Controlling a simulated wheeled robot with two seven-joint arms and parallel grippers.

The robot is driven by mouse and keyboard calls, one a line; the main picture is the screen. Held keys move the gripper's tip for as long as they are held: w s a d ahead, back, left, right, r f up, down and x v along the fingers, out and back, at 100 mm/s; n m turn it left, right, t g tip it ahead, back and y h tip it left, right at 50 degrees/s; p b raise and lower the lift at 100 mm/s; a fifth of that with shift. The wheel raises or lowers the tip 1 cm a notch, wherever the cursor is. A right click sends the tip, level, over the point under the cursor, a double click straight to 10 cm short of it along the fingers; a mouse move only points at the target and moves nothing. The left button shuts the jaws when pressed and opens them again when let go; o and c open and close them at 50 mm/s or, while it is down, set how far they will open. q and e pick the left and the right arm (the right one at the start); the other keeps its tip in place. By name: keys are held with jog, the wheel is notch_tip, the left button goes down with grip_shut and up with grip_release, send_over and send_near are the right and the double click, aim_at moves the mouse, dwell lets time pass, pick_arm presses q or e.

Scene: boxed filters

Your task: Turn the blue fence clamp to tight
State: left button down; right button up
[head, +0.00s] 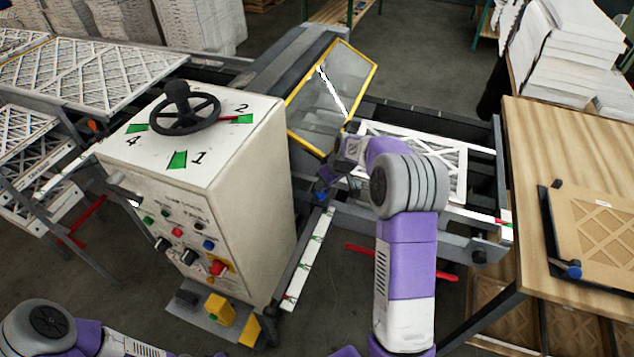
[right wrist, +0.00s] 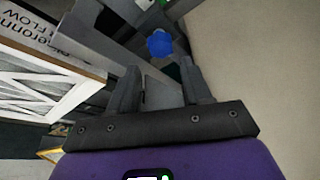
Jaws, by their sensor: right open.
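The blue fence clamp knob (head: 319,197) sits near the upper end of a white rail strip (head: 307,260) with green and red marks, right of the control cabinet. In the right wrist view the round blue knob (right wrist: 159,43) lies ahead of my fingertips, roughly centred between them. My right gripper (head: 327,182) reaches down to it from the right. In the right wrist view my right gripper (right wrist: 158,72) is open, with nothing between its fingers. Whether a finger touches the knob cannot be told. My left gripper is out of view; only part of my left arm shows at the bottom left.
The cream control cabinet (head: 200,200) with a black handwheel (head: 184,112) stands close left of the clamp. A yellow-framed clear guard (head: 332,97) tilts up behind it. A white lattice filter (head: 430,160) lies behind my right arm. A wooden table (head: 560,150) stands right.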

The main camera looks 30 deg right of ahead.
aim_at(323, 193)
jog(key=x, duration=0.6)
jog(key=shift+s+f, duration=0.15)
jog(key=shift+s, duration=0.05)
jog(key=shift+c, duration=0.2)
jog(key=c, duration=0.7)
